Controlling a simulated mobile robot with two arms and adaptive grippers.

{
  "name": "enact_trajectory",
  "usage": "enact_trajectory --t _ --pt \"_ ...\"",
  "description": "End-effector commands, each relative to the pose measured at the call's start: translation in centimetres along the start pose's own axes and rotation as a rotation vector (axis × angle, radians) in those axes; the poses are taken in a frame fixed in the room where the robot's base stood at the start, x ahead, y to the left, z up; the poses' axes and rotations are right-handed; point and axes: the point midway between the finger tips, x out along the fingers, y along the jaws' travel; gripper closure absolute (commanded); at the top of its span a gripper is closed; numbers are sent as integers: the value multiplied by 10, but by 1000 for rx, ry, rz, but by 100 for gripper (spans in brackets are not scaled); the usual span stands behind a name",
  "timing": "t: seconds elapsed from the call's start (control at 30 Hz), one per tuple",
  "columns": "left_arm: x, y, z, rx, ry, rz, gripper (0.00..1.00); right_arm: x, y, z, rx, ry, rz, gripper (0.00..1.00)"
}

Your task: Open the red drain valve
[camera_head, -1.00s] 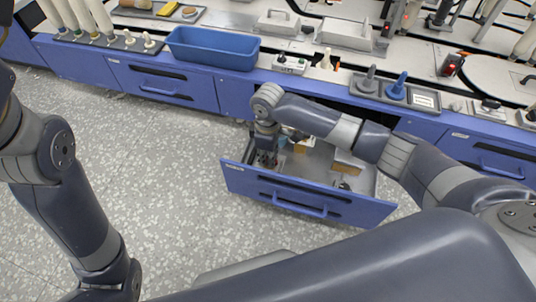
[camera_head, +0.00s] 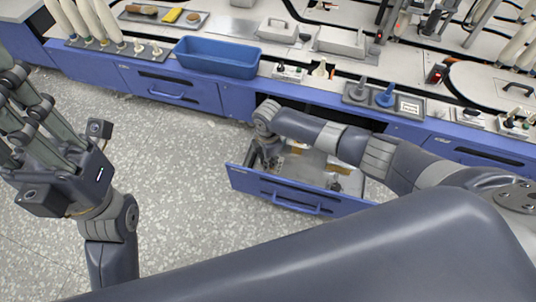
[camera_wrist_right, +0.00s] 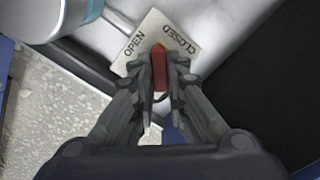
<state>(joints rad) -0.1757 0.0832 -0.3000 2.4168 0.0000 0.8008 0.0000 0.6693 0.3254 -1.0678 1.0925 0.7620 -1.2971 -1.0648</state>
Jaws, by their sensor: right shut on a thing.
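The red drain valve handle (camera_wrist_right: 159,68) shows in the right wrist view, in front of a pale label plate (camera_wrist_right: 181,34). The plate reads OPEN on the left and CLOSED on the right, and the visible part of the handle lies between the words. My right gripper (camera_wrist_right: 165,75) is shut on the handle, one finger on each side. In the head view my right gripper (camera_head: 268,157) reaches down at the left end of the open blue drawer (camera_head: 290,195), and the valve is hidden there. My left gripper (camera_head: 25,110) is empty at the left, its fingers apart.
A blue bin (camera_head: 217,57) stands on the white bench top above the drawers. A grey tray (camera_head: 383,97) with two upright pegs stands near the bench edge. A pale cylinder (camera_wrist_right: 45,18) is close to the right gripper. The speckled floor (camera_head: 180,200) is clear.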

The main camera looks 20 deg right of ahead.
Motion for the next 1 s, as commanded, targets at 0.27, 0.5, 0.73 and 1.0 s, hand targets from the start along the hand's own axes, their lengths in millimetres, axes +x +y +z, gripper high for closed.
enact_trajectory --t 0.27,0.5,0.73,1.0 --pt "-4 0 -1 -5 -39 -15 83 -2 -1 0 -261 1 1 100" --pt "-7 -1 -3 -7 -54 -22 83 -1 -2 0 -483 1 3 100" --pt "-9 0 -3 -9 -62 -25 83 -1 -3 0 -658 2 2 100" --pt "-9 0 -4 -9 -62 -25 83 0 -4 1 -788 2 2 100"
